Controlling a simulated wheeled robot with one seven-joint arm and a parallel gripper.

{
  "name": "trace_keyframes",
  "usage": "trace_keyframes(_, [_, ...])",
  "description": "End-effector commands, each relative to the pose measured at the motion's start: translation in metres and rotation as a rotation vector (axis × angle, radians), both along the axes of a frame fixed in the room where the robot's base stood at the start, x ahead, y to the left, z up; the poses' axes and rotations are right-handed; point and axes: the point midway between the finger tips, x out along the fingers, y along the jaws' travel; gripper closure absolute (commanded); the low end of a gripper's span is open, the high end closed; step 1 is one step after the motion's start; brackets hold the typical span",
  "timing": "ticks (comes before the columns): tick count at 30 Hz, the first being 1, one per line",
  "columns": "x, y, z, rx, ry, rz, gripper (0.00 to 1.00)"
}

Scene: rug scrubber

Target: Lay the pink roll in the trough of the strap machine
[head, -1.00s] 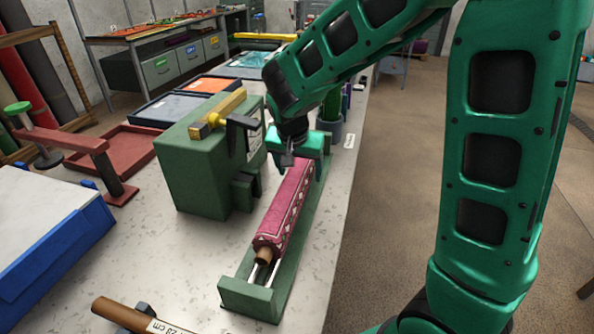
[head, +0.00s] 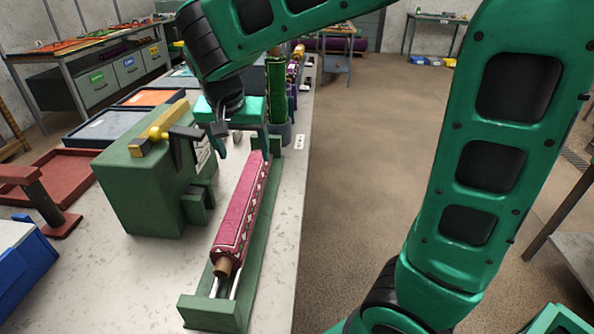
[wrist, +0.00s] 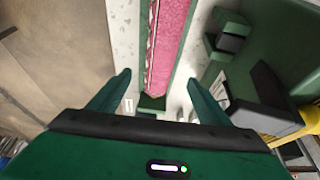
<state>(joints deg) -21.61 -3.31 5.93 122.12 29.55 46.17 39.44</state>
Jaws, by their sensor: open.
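The pink roll (head: 241,212) has a white pattern and a brown core end. It lies lengthwise in the green trough (head: 213,311) of the strap machine (head: 150,186), resting over pale rails at the near end. My gripper (head: 221,138) is above the roll's far end. In the wrist view the pink roll (wrist: 168,45) runs between the two spread fingers of my gripper (wrist: 158,90), with a gap on both sides. The gripper is open and empty, apart from the roll.
A yellow bar with a dark clamp (head: 158,130) sits on top of the machine. A green cylinder (head: 276,85) stands in a grey pot beyond my gripper. A red tray (head: 62,178) and a blue box (head: 22,262) are at left. The bench's right edge is close to the trough.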

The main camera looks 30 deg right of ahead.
Motion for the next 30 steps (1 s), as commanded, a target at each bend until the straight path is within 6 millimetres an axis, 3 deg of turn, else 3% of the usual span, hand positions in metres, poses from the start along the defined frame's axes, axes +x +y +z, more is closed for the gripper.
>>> trace_keyframes(5, [-0.004, -0.009, 0.0, -0.002, 0.009, -0.003, 0.28])
trace_keyframes(8, [-0.018, -0.039, -0.002, -0.005, 0.038, -0.011, 0.28])
trace_keyframes(11, [-0.05, -0.09, -0.006, -0.003, 0.1, -0.021, 0.28])
trace_keyframes(15, [-0.125, -0.16, -0.02, 0.04, 0.206, -0.016, 0.28])
trace_keyframes(18, [-0.179, -0.188, -0.033, 0.093, 0.265, 0.0, 0.28])
trace_keyframes(21, [-0.225, -0.199, -0.044, 0.149, 0.301, 0.022, 0.28])
trace_keyframes(24, [-0.255, -0.201, -0.053, 0.194, 0.318, 0.046, 0.28])
trace_keyframes(30, [-0.277, -0.196, -0.06, 0.231, 0.328, 0.072, 0.28])
